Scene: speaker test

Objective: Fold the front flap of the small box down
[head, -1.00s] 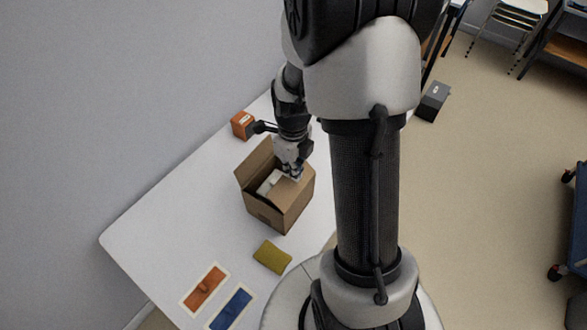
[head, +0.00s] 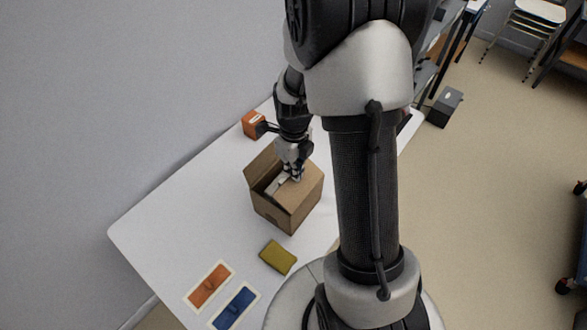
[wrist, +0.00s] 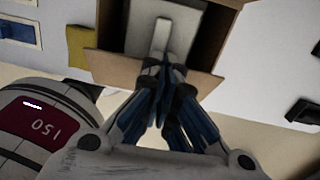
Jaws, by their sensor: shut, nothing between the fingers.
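The small brown cardboard box (head: 290,205) stands on the white table. One flap (head: 262,165) sticks up and outward at its left side. A brown panel covers the right part of its top, and a pale item (head: 279,186) shows in the gap. My gripper (head: 297,177) is shut and empty, pointing down at the top of the box. In the wrist view, the shut fingertips (wrist: 163,68) overlap a box flap (wrist: 125,70), and a pale item (wrist: 165,25) lies inside the opening. I cannot tell whether the fingers touch the flap.
An orange box (head: 253,124) stands behind my wrist. A yellow-green block (head: 278,257) lies in front of the cardboard box. An orange panel (head: 209,286) and a blue panel (head: 236,307) lie near the table's front. The table's left part is clear, beside the wall.

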